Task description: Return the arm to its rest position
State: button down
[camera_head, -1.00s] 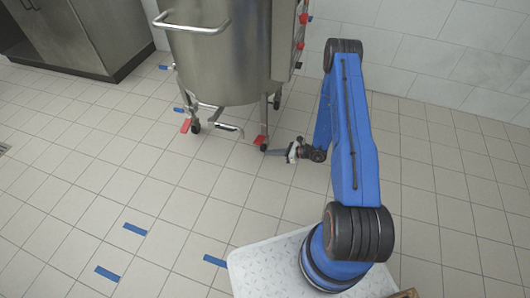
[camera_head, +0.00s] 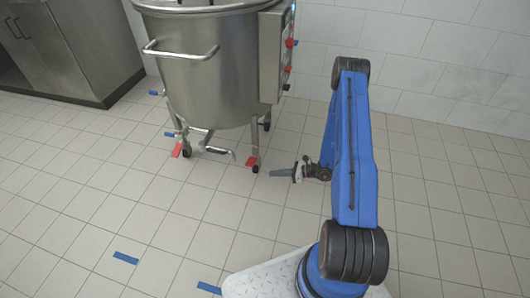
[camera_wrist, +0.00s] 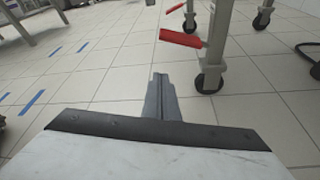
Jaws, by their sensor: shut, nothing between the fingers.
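My gripper (camera_head: 283,172) is at the end of my blue arm, low above the tiled floor in the head view. Its grey fingers point left, just right of a wheeled leg of the steel vat. In the wrist view my gripper (camera_wrist: 160,82) shows its fingers together with nothing between them. The arm's upper link leans up from its base and bends down at the elbow to the wrist.
The steel vat (camera_head: 205,75) stands on legs with castors and red pedals (camera_head: 177,150). A red pedal (camera_wrist: 181,38) and castor (camera_wrist: 209,80) show ahead in the wrist view. A steel cabinet (camera_head: 85,50) is at back left. Blue tape (camera_head: 126,257) marks the floor, with open tiles at front left.

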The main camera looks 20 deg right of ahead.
jog(key=s+a+r+n+g+h, duration=0.1)
jog(key=s+a+r+n+g, duration=0.3)
jog(key=r, duration=0.8)
jog(key=s+a+r+n+g, duration=0.15)
jog(key=r+n, duration=0.45)
jog(key=r, duration=0.6)
jog(key=s+a+r+n+g+h, duration=0.15)
jog(key=a+r+n, duration=0.3)
jog(key=r, duration=0.75)
jog(key=s+d+r+n+t+h, duration=0.2)
jog(key=s+r+n+h, duration=0.3)
jog(key=s+r, duration=0.6)
jog(key=s+d+r+n+t+h, duration=0.2)
jog(key=s+r+n, duration=0.6)
jog(key=s, duration=0.9)
jog(key=shift+d+r+t+h, duration=0.3)
jog(key=shift+d+r+h, duration=0.1)
jog(key=shift+r+h, duration=1.15)
jog(key=shift+r, duration=0.15)
